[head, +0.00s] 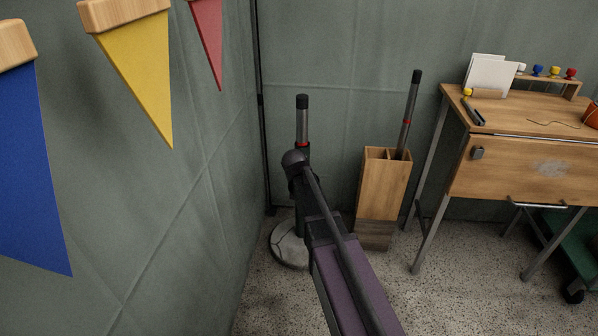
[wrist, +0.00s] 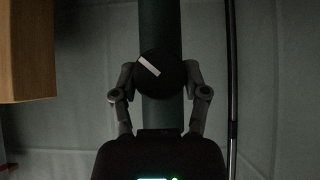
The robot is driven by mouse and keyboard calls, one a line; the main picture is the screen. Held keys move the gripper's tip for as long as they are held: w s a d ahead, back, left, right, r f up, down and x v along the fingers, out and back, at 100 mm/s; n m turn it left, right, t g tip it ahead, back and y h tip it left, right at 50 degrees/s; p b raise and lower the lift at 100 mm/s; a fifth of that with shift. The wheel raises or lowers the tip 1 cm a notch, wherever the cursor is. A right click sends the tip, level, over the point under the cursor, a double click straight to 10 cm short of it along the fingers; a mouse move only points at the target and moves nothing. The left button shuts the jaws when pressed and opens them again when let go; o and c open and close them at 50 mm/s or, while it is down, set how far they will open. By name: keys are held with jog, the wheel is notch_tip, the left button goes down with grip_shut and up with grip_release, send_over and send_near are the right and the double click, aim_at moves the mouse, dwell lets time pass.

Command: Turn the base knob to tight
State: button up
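The base knob (wrist: 172,83) is a round black disc with a white pointer bar on a dark green upright post (wrist: 160,25). The bar slants from upper left towards the knob's middle. My gripper (wrist: 160,70) has one finger on each side of the knob, and both fingertips appear to press against its edges. No tight marking is readable. In the head view, the post (head: 302,122) has a grey upper tube, a red ring and a black cap, and stands on a round grey base (head: 287,246). My arm hides the knob and my fingers there.
A wooden box (head: 381,195) holding another capped pole (head: 409,105) stands right of the post; a wooden box edge also shows in the wrist view (wrist: 28,50). A wooden desk (head: 520,170) is farther right. Bunting (head: 135,75) hangs along the left tent wall.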

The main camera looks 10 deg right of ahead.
jog(key=shift+a, duration=0.25)
jog(key=shift+d, duration=0.15)
jog(key=shift+d+y, duration=0.1)
jog(key=shift+y, duration=0.4)
jog(key=shift+m, duration=0.3)
jog(key=m+y+b, duration=0.1)
jog(key=m+t+y+b, duration=0.1)
jog(key=y, duration=0.1)
jog(key=t+y+b, duration=0.1)
jog(key=shift+d+f+m+y, duration=0.15)
jog(key=shift+f+m+y, duration=0.15)
jog(key=shift+m, duration=0.1)
jog(key=m+t+y+b, duration=0.2)
jog(key=y+b, duration=0.1)
jog(key=b, duration=0.2)
jog(key=shift+m+t+y+b, duration=0.5)
jog(key=shift+m+t+b, duration=0.2)
jog(key=shift+b, duration=0.1)
jog(key=shift+r, duration=0.15)
